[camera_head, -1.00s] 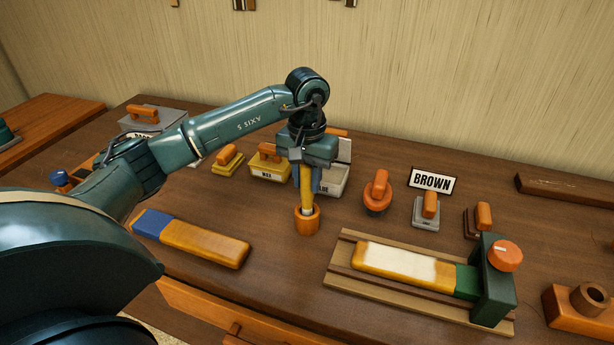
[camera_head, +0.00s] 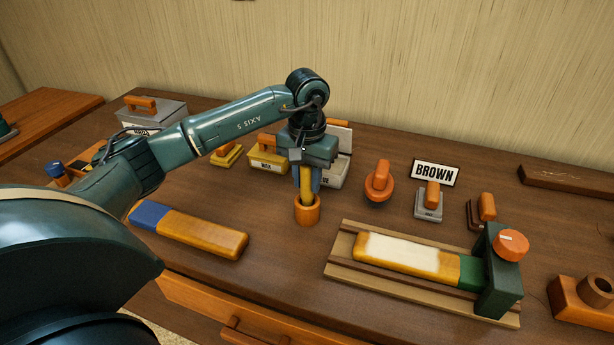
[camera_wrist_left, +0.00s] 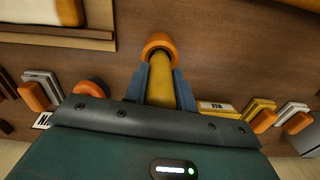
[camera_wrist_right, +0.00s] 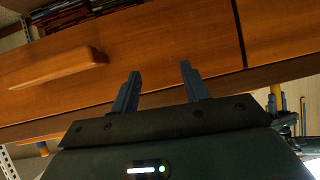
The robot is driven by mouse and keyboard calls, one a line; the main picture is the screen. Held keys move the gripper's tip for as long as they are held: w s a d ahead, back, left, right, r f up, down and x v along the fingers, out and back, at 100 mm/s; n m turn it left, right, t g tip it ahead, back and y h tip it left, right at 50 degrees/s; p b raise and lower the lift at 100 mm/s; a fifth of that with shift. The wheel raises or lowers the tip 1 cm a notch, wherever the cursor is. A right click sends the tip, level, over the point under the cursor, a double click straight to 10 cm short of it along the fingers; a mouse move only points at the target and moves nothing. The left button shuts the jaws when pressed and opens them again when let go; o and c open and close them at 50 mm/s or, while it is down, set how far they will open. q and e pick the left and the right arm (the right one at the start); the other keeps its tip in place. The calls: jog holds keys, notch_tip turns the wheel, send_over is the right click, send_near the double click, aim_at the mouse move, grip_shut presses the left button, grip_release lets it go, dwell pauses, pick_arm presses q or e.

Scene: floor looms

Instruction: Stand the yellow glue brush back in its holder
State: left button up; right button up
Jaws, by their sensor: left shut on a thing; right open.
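The yellow glue brush (camera_head: 306,186) is upright, its lower end inside the orange round holder (camera_head: 307,211) on the bench. My left gripper (camera_head: 306,178) is shut on the brush handle from above, just over the holder's rim. In the left wrist view the brush (camera_wrist_left: 161,82) lies between the two fingers and runs into the holder's ring (camera_wrist_left: 159,42). The brush's tip is hidden inside the holder. My right gripper (camera_wrist_right: 156,88) is open and empty, in front of a wooden drawer front, below the bench top.
A wooden jig (camera_head: 340,262) with a white-topped block and green clamp stands at right. A blue-ended orange block (camera_head: 195,230) lies at left. Behind are a wax box (camera_head: 268,163), an orange-knobbed tool (camera_head: 379,182) and a BROWN sign (camera_head: 436,174).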

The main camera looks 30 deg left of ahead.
jog(key=shift+f, duration=0.1)
dwell(0.3)
pick_arm(q)
jog(key=o, duration=1.1)
jog(key=shift+c, duration=0.2)
notch_tip(320, 180, up, 13)
jog(key=shift+r, duration=0.1)
pick_arm(e)
jog(key=shift+a+r+y, duration=0.15)
jog(key=shift+r, duration=0.4)
jog(key=shift+a+r+y, duration=0.15)
jog(key=shift+r, duration=0.35)
